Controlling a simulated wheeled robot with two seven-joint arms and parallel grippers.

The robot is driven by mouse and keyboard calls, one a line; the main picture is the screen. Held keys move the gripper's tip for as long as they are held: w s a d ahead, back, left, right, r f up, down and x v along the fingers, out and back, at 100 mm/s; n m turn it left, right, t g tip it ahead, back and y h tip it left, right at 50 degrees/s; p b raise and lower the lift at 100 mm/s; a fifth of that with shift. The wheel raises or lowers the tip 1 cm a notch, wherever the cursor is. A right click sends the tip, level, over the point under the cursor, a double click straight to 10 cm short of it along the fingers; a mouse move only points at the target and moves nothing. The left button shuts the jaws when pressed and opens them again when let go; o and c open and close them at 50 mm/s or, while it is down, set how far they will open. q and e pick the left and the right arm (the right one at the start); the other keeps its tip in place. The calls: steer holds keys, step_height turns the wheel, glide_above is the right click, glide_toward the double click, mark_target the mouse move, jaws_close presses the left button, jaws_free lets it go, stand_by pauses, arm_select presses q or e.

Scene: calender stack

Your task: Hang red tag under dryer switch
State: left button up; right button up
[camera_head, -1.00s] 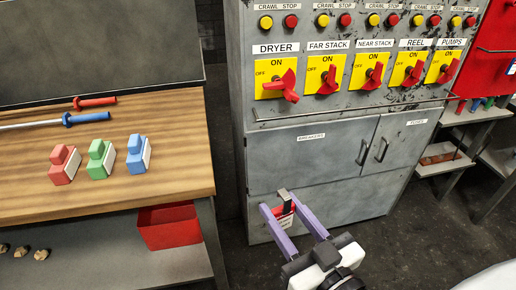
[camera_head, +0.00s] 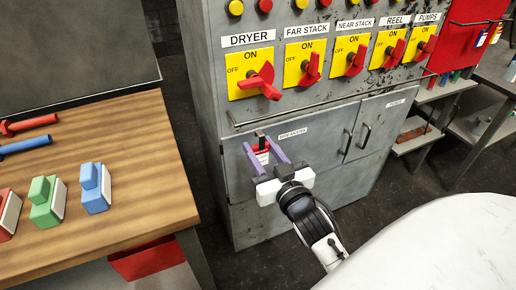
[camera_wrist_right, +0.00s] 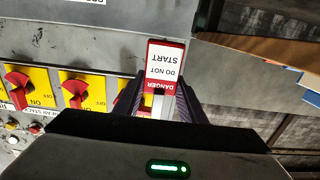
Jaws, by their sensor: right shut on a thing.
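The red tag (camera_head: 262,153) is held in my right gripper (camera_head: 266,152), in front of the grey cabinet just left of the BREAKERS label. In the right wrist view the tag (camera_wrist_right: 165,60) reads DANGER DO NOT START, upside down, between the purple fingers (camera_wrist_right: 163,95). The dryer switch (camera_head: 262,80) is a red handle on a yellow plate, above and apart from the tag. A thin metal rail (camera_head: 300,108) runs below the row of switches. My left gripper is not in view.
More red switches on yellow plates, such as FAR STACK (camera_head: 310,68), line the panel to the right. A wooden bench (camera_head: 130,140) with coloured blocks stands at the left, with a red bin (camera_head: 148,258) below it. A red board (camera_head: 465,40) is at the far right.

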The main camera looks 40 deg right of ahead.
steer(key=shift+w+d, duration=0.15)
steer(key=shift+w, duration=0.5)
steer(key=f+b+x, duration=0.1)
steer(key=b+x, duration=0.2)
steer(key=x, duration=0.4)
steer(key=o, duration=1)
steer(key=shift+o, duration=0.7)
